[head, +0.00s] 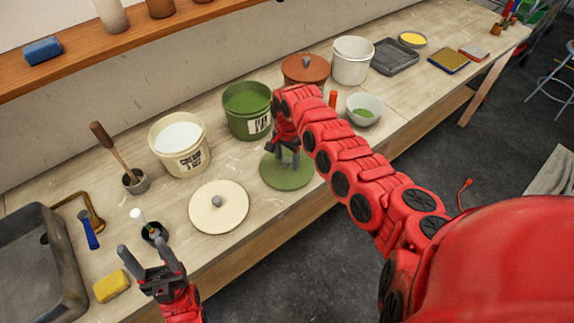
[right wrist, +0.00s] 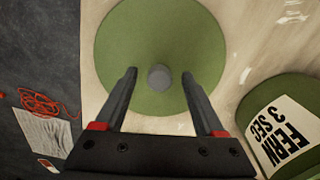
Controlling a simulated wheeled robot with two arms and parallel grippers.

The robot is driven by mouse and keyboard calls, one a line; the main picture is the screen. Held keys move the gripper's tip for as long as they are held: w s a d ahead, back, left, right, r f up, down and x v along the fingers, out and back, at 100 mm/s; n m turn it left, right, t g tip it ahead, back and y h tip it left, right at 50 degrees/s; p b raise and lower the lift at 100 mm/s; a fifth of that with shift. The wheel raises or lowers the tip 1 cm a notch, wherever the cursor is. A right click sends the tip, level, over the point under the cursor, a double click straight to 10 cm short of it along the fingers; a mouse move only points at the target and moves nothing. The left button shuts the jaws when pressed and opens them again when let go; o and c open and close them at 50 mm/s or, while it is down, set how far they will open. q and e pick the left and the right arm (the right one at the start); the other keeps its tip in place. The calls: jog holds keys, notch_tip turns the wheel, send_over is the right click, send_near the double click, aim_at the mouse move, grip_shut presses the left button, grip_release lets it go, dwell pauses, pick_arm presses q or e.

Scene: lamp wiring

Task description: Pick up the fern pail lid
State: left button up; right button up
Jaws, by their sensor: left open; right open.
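The fern pail lid is a round green disc (head: 283,178) lying flat on the bench in front of the green pail (head: 247,108). In the right wrist view the lid (right wrist: 130,45) shows a grey knob (right wrist: 160,77) at its middle. My right gripper (head: 288,158) is over the lid, open, with its fingers on either side of the knob in the right wrist view (right wrist: 158,80); I cannot tell whether they touch it. The pail's "FERN" label shows in the right wrist view (right wrist: 283,125). My left gripper (head: 148,262) is open and empty near the bench's front edge.
A cream lid (head: 218,208) lies left of the green lid, with a cream pail (head: 180,147) behind it. A terracotta-lidded pail (head: 304,68), a white pail (head: 352,60) and a bowl (head: 364,108) stand to the right. A yellow sponge (head: 111,286) lies near the sink (head: 35,265).

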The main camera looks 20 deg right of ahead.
jog(key=shift+c, duration=0.3)
grip_shut()
jog(key=shift+r, duration=0.2)
